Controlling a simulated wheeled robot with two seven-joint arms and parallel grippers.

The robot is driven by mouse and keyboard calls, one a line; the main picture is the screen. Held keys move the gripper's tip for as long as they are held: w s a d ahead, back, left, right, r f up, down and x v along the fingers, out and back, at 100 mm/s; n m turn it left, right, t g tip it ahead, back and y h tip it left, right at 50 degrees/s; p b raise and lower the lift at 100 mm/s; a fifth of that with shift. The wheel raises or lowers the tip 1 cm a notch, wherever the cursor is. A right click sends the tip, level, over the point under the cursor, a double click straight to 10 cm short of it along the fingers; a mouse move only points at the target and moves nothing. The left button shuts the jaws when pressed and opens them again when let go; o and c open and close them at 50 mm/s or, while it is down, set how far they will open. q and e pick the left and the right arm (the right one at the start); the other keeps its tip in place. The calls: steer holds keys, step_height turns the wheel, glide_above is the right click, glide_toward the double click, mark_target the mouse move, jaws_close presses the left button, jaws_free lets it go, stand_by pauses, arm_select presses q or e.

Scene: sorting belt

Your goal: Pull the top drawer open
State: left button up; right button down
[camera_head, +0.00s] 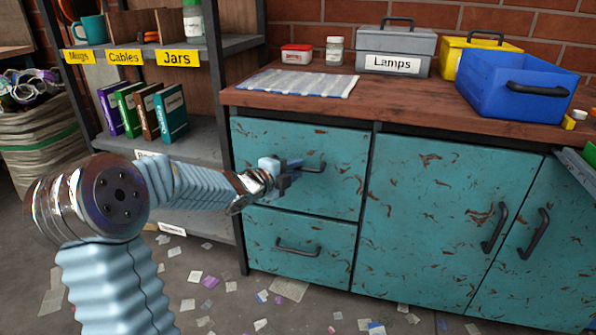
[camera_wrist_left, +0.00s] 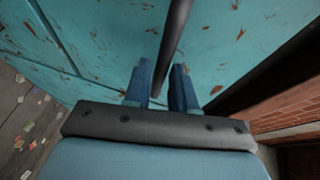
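The top drawer (camera_head: 250,146) has a worn teal front and sits flush in the left part of the workbench. Its dark bar handle (camera_head: 315,167) is partly hidden by my left gripper (camera_head: 290,165) in the head view. In the left wrist view the handle (camera_wrist_left: 174,40) runs between the two blue fingers of my left gripper (camera_wrist_left: 162,68). The fingers stand apart, with a gap visible on each side of the bar, so the gripper is open around it. My right gripper is in neither view.
A lower drawer (camera_head: 325,233) and two cabinet doors (camera_head: 430,220) with dark handles share the bench front. On the wooden top (camera_head: 410,110) stand a grey Lamps box (camera_head: 395,45) and a blue bin (camera_head: 515,90). Shelves (camera_head: 205,140) stand left; paper scraps litter the floor.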

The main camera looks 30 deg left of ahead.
arm_select(q)
steer(key=shift+x, duration=0.9)
steer(key=shift+c, duration=0.4)
jaws_close()
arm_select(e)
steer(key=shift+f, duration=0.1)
